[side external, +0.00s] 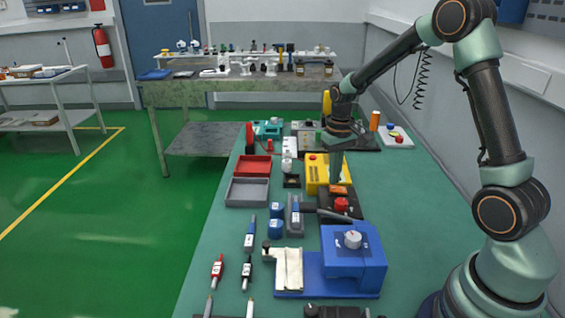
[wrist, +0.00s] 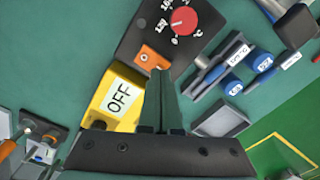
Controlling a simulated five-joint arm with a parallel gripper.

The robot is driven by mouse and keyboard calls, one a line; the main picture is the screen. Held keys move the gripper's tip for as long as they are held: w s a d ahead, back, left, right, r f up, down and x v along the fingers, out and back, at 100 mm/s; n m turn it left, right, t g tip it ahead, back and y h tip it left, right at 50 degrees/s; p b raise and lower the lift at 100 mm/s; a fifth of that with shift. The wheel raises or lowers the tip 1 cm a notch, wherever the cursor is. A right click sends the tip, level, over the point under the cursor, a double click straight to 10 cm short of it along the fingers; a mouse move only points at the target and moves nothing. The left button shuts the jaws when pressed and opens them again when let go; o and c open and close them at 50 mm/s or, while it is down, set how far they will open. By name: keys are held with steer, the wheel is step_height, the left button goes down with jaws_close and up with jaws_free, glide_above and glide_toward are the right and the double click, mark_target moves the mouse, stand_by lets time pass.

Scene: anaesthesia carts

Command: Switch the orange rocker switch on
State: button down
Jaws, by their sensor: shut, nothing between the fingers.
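The orange rocker switch (wrist: 149,57) sits on a black panel (wrist: 188,50) beside a red dial knob (wrist: 183,20) with white markings. In the side view the orange switch (side external: 339,190) shows just in front of the yellow box. My gripper (wrist: 160,72) is shut and empty, its tips pointing down close to the lower right edge of the switch. In the side view my gripper (side external: 336,179) is just above the switch. I cannot tell whether the tips touch it. Which way the rocker is tilted is too small to tell.
A yellow box (wrist: 102,90) with an OFF label stands next to the panel. A blue machine (side external: 352,262) with a white knob is nearer the camera. Red (side external: 252,157) and grey (side external: 230,190) trays and blue cylinders (side external: 276,228) lie left. The table's right side is clear.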

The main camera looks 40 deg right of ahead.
mark_target(333, 189)
steer(key=shift+f, duration=0.9)
stand_by(0.8)
steer(key=shift+r, duration=3.45)
steer(key=shift+r, duration=0.1)
steer(key=s+a+r+n+t, duration=0.3)
steer(key=s+a+r+t, duration=0.2)
steer(key=s+a+r, duration=0.5)
steer(key=shift+s+a+r+t, duration=0.3)
steer(key=shift+s+a+r, duration=0.1)
steer(key=shift+s+a, duration=0.85)
